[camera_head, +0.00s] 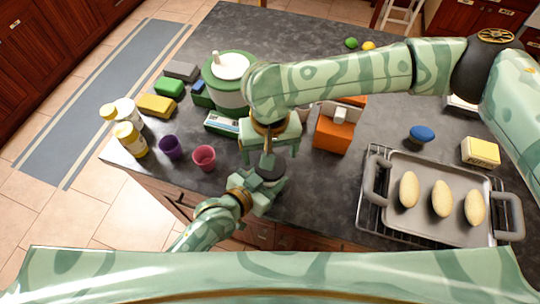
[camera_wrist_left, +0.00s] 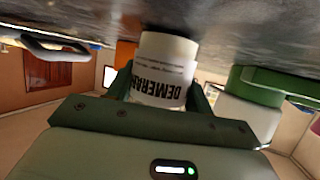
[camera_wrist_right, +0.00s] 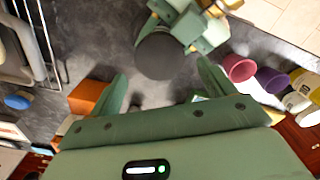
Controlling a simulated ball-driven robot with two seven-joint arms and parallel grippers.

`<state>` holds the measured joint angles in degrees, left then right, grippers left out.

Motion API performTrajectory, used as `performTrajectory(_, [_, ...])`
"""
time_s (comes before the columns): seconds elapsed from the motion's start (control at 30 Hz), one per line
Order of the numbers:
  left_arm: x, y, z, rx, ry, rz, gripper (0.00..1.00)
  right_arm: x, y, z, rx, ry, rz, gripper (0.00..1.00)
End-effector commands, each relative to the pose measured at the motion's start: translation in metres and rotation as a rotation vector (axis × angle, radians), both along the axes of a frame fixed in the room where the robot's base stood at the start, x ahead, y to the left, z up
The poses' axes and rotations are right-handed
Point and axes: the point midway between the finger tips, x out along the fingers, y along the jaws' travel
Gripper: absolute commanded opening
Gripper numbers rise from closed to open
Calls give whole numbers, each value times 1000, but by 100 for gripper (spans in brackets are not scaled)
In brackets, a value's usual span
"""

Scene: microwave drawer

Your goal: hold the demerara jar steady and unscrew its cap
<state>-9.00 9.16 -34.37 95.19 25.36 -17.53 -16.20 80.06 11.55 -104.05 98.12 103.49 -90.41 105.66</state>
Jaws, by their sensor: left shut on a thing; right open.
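The demerara jar is a white jar with black lettering (camera_wrist_left: 168,68), seen upside down in the left wrist view. Its dark round cap (camera_wrist_right: 160,55) faces up in the right wrist view and shows in the head view (camera_head: 270,168), near the counter's front edge. My left gripper (camera_head: 260,186) is shut around the jar's body, with a finger on each side. My right gripper (camera_wrist_right: 163,82) is open and empty, its two fingers apart, above and just behind the cap. The jar's body is mostly hidden in the head view by my grippers.
A pink cup (camera_head: 204,157) and a purple cup (camera_head: 171,148) stand left of the jar. An orange box (camera_head: 332,137) stands at right. A grey tray (camera_head: 410,226) with loaves lies further right. A green-and-white canister (camera_head: 228,92) stands behind left.

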Motion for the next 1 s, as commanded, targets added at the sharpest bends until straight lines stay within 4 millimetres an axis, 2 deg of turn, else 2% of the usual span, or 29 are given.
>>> performTrajectory(0.13, [0, 0, 0, 1, 1, 0, 0, 1, 0, 8, 0, -3, -71, 83])
performTrajectory(0.3, [0, 0, 0, 1, 1, 0, 0, 1, 0, 27, 1, -4, -332, 83])
performTrajectory(0.43, [0, 0, 0, 1, 1, 0, 0, 0, 0, 32, 1, 0, -471, 83])
performTrajectory(0.57, [0, 0, 0, 1, 1, 0, 0, -1, -1, 18, 0, 2, -505, 83])
performTrajectory(0.8, [0, 0, 0, 1, 1, 0, 0, -2, 0, -23, 0, 2, -502, 83])
performTrajectory(1.0, [0, 0, 0, 1, 1, 0, 0, -1, 0, -41, 1, 0, -501, 83])
